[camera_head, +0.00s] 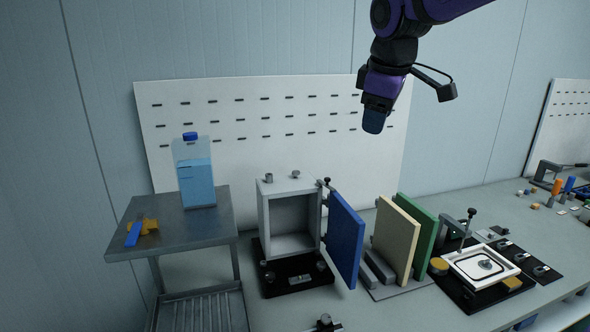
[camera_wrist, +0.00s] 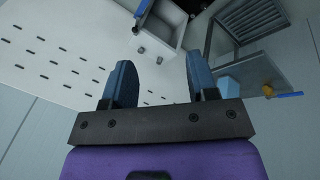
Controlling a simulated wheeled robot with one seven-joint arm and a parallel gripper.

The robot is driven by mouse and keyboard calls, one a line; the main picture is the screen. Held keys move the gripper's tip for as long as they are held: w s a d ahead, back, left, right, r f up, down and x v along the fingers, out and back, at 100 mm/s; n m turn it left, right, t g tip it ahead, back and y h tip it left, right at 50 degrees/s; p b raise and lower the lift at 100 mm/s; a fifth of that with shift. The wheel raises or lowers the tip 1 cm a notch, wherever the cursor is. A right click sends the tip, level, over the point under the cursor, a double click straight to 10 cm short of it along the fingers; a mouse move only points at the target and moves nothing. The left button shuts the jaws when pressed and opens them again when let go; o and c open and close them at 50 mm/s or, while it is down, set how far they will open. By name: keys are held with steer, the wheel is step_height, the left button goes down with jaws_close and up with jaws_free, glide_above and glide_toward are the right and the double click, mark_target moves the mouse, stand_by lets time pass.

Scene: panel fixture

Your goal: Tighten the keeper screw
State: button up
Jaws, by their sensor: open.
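A white box (camera_head: 289,217) with an open front stands on a black base (camera_head: 292,279), its blue door (camera_head: 346,239) swung open to the right. A black-knobbed screw (camera_head: 327,183) stands at the box's upper right edge by the door; I cannot tell whether it is the keeper screw. Two small grey knobs sit on the box's top, one of them the left knob (camera_head: 268,178). My gripper (camera_head: 373,123) hangs high above and right of the box, well apart from it. In the wrist view my gripper (camera_wrist: 160,78) is open and empty, and the white box (camera_wrist: 158,22) shows beyond the fingers.
A metal stand (camera_head: 220,234) at left holds a bottle (camera_head: 195,174) of blue liquid and a yellow-and-blue item (camera_head: 140,229). Cream (camera_head: 396,240) and green (camera_head: 421,234) panels stand right of the door. A white-framed fixture (camera_head: 481,264) lies further right. A slotted white board (camera_head: 240,120) stands behind.

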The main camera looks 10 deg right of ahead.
steer(key=w+a+f+n, duration=0.15)
steer(key=w+n, duration=0.25)
steer(key=w, duration=0.6)
steer(key=n+g+h, duration=0.1)
steer(key=n+h, duration=0.2)
steer(key=n, duration=1)
glide_above(296, 171)
steer(key=s+a, duration=0.3)
steer(key=a, duration=0.1)
step_height(296, 171, down, 14)
steer(key=f, duration=0.1)
steer(key=x, duration=1)
steer(key=shift+s+d+f, duration=0.1)
steer(key=shift+d, duration=0.05)
steer(key=shift+c, duration=0.4)
steer(key=c, duration=0.8)
steer(key=shift+m, duration=0.3)
steer(key=shift+c, duration=0.2)
steer(key=shift+m+g, duration=0.3)
